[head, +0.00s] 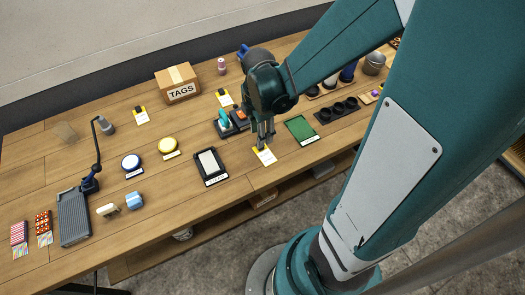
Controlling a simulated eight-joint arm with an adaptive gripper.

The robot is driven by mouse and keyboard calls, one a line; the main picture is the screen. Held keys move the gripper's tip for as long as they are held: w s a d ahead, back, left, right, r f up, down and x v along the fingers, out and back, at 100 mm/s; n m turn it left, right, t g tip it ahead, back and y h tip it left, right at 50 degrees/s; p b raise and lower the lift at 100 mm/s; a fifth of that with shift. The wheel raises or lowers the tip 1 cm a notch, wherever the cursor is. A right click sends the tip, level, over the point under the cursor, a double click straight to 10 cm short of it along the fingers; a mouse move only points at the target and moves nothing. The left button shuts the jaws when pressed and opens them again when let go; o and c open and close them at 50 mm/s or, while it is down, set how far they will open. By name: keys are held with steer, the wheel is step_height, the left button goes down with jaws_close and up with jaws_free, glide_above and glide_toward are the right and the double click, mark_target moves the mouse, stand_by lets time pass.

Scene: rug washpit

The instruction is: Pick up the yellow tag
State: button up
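My gripper (264,144) points down at the middle front of the wooden table. A yellow tag (265,156) with a white face lies flat right at its fingertips, partly hidden by them. I cannot tell whether the fingers touch this tag, or whether they are open or shut. Two similar yellow-and-white tags with dark tops lie farther back, one (141,117) at the left and one (225,99) near the cardboard box.
A black-framed pad (210,165) lies left of my gripper and a green mat (301,130) right of it. A box marked TAGS (177,83) stands behind. Black cups (338,110) sit farther right. A grey ribbed tray (73,217) is at the left.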

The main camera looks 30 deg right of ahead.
mark_target(265, 153)
steer(key=shift+f, duration=0.5)
steer(key=shift+f+b, duration=0.7)
steer(key=shift+f, duration=1.9)
steer(key=c, duration=0.8)
